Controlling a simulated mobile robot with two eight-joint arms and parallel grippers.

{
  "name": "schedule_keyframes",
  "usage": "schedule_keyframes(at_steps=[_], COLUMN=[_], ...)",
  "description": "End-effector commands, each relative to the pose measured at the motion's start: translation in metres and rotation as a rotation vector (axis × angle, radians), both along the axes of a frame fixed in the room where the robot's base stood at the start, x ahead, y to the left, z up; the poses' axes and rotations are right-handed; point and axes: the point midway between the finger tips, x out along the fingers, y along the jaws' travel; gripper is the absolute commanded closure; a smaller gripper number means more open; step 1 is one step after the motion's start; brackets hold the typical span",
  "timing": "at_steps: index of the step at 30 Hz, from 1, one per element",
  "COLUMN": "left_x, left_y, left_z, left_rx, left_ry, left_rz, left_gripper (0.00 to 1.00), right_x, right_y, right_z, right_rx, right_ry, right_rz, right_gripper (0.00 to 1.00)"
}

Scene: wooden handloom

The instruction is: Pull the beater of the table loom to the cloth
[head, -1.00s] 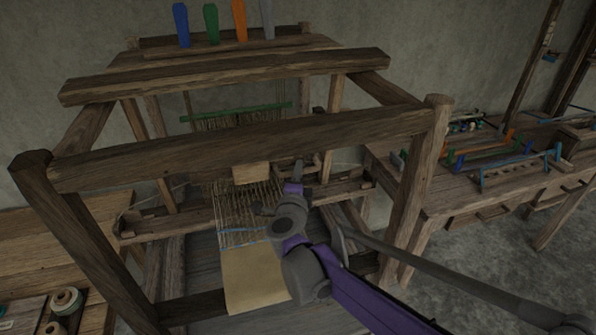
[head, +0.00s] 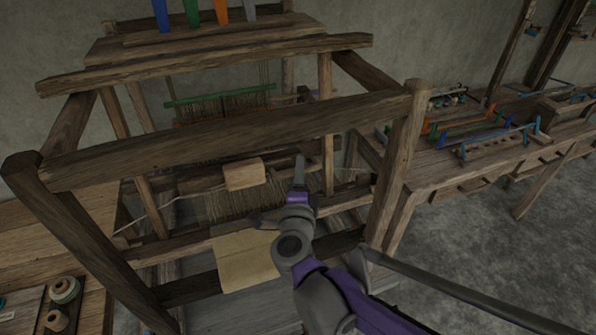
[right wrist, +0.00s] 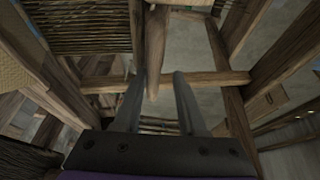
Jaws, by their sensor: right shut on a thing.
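The loom's beater is a dark wooden frame with a pale wooden block (head: 245,174) on its upper rail and a lower bar (head: 168,258) near the tan cloth (head: 243,265). Its lower bar appears to lie by the cloth's far edge; I cannot tell if they touch. My right gripper (head: 299,172) reaches in under the loom's front top beam, right of the block. In the right wrist view its two fingers stand apart with a wooden piece (right wrist: 155,50) between them, seemingly part of the beater. The exact grip is partly hidden. My left gripper is out of view.
The loom's front top beam (head: 240,135) crosses above my right arm, and its right post (head: 394,165) stands close to it. A side table (head: 450,165) with coloured tools is at right. Thread spools (head: 63,291) sit at lower left.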

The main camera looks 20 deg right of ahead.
Motion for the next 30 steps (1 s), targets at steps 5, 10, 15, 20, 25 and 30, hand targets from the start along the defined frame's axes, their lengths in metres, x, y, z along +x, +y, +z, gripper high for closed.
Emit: schedule_keyframes(at_steps=[5,10,15,20,25,30], left_x=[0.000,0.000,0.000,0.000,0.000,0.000], left_y=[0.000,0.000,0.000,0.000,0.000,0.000], left_z=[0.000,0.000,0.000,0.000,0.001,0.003], left_rx=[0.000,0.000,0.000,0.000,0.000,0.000], left_ry=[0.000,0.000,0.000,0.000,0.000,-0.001], left_rz=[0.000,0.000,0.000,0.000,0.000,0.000], left_gripper=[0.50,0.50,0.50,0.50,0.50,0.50], right_x=[0.000,0.000,-0.007,-0.032,-0.065,-0.090], right_y=[0.000,0.001,0.004,0.014,0.027,0.035], right_z=[0.000,-0.001,-0.001,0.000,0.002,0.004], right_rx=[0.000,0.001,0.002,0.003,0.004,0.003], right_ry=[0.000,0.001,0.000,0.001,0.001,0.001], right_rz=[0.001,0.002,0.005,0.008,0.008,0.006], right_gripper=[0.68,0.68,0.68,0.68,0.68,0.68])
